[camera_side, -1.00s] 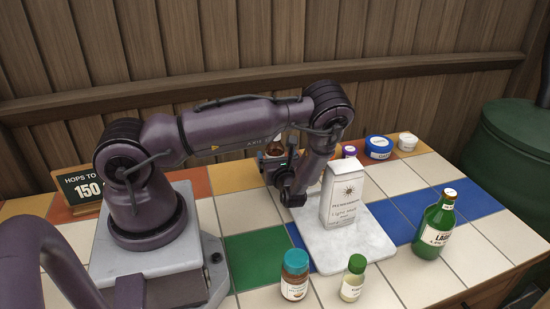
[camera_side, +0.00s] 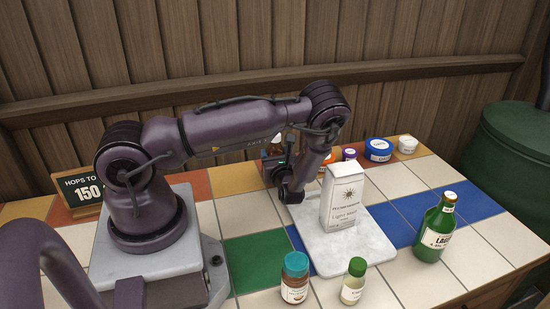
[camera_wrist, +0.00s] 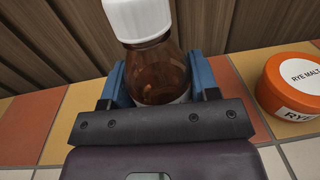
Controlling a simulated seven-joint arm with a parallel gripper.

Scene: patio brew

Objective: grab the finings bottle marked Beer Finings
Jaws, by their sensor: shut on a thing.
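In the wrist view, a brown glass bottle with a white cap (camera_wrist: 158,65) stands between the blue fingers of my gripper (camera_wrist: 160,88). The fingers are shut on its sides. Its label is mostly hidden by the gripper body, so I cannot read it. In the side view, my gripper (camera_side: 274,166) is at the back of the table, left of the carton, and the held bottle (camera_side: 277,142) is largely hidden behind it. I cannot tell whether the bottle touches the table.
An orange rye malt tub (camera_wrist: 292,84) stands to the right. A white carton (camera_side: 342,198) stands on a marble board (camera_side: 350,247). A teal-capped brown bottle (camera_side: 294,279), a green-capped bottle (camera_side: 354,282) and a green lager bottle (camera_side: 436,228) stand nearer the front.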

